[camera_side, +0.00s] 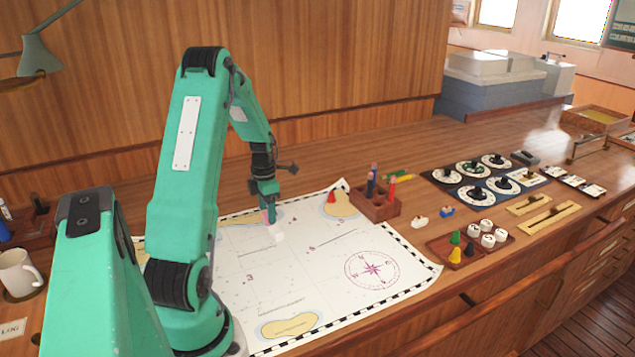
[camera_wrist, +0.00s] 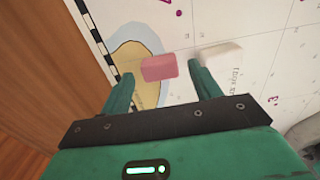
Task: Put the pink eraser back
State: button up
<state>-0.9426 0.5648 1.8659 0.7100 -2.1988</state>
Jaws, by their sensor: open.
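The pink eraser (camera_wrist: 159,67) lies on the paper chart (camera_wrist: 265,60), over the yellow and blue printed island, in the wrist view. My gripper (camera_wrist: 161,76) is open, with one finger on each side of the pink eraser; gaps show between it and the fingers. A white block (camera_wrist: 221,55) lies on the chart just beyond the right finger, very close to it. In the side view my gripper (camera_side: 269,212) is low over the far left part of the chart (camera_side: 290,270), and only a little pink shows there, mostly hidden by the fingers.
A wooden pen holder (camera_side: 375,207) stands at the chart's right corner, near a red cone (camera_side: 331,197). A small white item (camera_side: 419,222), a blue item (camera_side: 447,211) and a wooden tray (camera_side: 440,250) of pieces are farther right. The chart's middle is clear.

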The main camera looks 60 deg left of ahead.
notch_tip(320, 180, up, 11)
dwell(0.5)
dwell(0.4)
jog(key=w+d+r+m+t, duration=0.1)
jog(key=d+r+m, duration=0.2)
jog(key=d+m, duration=0.35)
jog(key=w+d+r+m+t+y, duration=0.1)
jog(key=w+d+r+m, duration=0.1)
jog(key=d+r+m, duration=0.4)
jog(key=w+d+r+m, duration=0.1)
jog(key=d+m, duration=0.4)
jog(key=d, duration=0.3)
jog(key=s+d+r+m+t, duration=0.1)
jog(key=s+d+m, duration=0.3)
jog(key=d+m, duration=0.4)
jog(key=s+d+m+t+h, duration=0.1)
jog(key=s+d+m, duration=0.3)
jog(key=d+m, duration=0.4)
jog(key=shift+r+m+t, duration=0.35)
jog(key=shift+m+t, duration=0.45)
jog(key=shift+m, duration=0.45)
